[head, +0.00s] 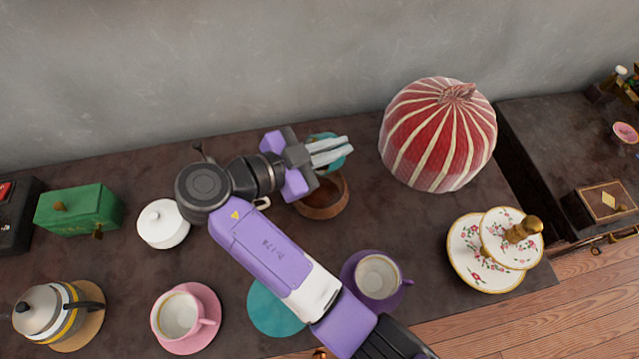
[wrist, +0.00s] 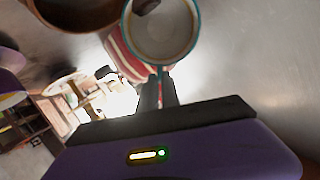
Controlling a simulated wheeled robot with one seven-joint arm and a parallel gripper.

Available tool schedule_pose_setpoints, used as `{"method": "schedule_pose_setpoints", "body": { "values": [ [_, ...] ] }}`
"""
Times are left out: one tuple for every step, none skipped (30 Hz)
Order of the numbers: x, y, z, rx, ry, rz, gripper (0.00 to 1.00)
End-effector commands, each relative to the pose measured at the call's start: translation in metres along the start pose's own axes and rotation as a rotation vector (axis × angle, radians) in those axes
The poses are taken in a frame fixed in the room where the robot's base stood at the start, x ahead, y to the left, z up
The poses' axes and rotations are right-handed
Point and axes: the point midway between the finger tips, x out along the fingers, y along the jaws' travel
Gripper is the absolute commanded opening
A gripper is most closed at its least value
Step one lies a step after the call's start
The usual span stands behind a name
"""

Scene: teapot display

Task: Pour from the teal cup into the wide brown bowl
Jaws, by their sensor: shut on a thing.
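The teal cup (head: 327,138) is mostly hidden behind my fingers in the head view. In the wrist view the teal cup (wrist: 163,48) shows its pale inside and teal rim, with a dark lump at its upper edge. My gripper (head: 345,150) is shut on the cup, seemingly at its handle; the fingers (wrist: 158,90) meet just below it in the wrist view. The wide brown bowl (head: 325,208) stands on the table just below the cup and gripper, partly covered by them. The bowl (wrist: 75,18) also shows at the upper left of the wrist view. The cup's exact tilt is unclear.
A large red-and-white striped vase-like object (head: 438,140) stands right of the bowl. A purple saucer (head: 348,272) with a cup, an empty teal saucer (head: 262,308), a pink cup (head: 178,315), a white lidded pot (head: 162,224) and a tiered floral stand (head: 470,262) surround the arm.

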Motion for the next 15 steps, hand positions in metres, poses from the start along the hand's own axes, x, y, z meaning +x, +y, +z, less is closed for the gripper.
{"method": "schedule_pose_setpoints", "body": {
  "values": [
    [-0.0002,0.0,0.0005,0.002,0.001,-0.004,0.0],
    [0.0,0.0,0.0005,0.002,0.005,-0.004,0.0],
    [-0.0002,0.0,0.0006,0.003,0.005,-0.008,0.0],
    [-0.0006,-0.0001,0.0006,0.005,0.004,-0.012,0.0],
    [-0.0003,-0.0001,0.0007,0.004,0.007,-0.011,0.0],
    [-0.0006,-0.0003,0.0003,0.006,0.007,-0.015,0.0],
    [-0.0013,-0.0008,-0.0008,0.008,0.006,-0.018,0.0],
    [-0.0011,-0.0009,-0.0013,0.007,0.009,-0.018,0.0],
    [-0.0016,-0.0013,-0.002,0.009,0.009,-0.022,0.0],
    [-0.002,-0.0014,-0.0024,0.011,0.008,-0.025,0.0],
    [-0.0019,-0.0015,-0.0028,0.01,0.011,-0.025,0.0],
    [-0.0022,-0.0018,-0.0033,0.012,0.011,-0.028,0.0],
    [-0.0026,-0.002,-0.0038,0.014,0.01,-0.032,0.0],
    [-0.0025,-0.0021,-0.0043,0.013,0.013,-0.031,0.0],
    [-0.0029,-0.0024,-0.0049,0.015,0.014,-0.035,0.0]
  ]
}}
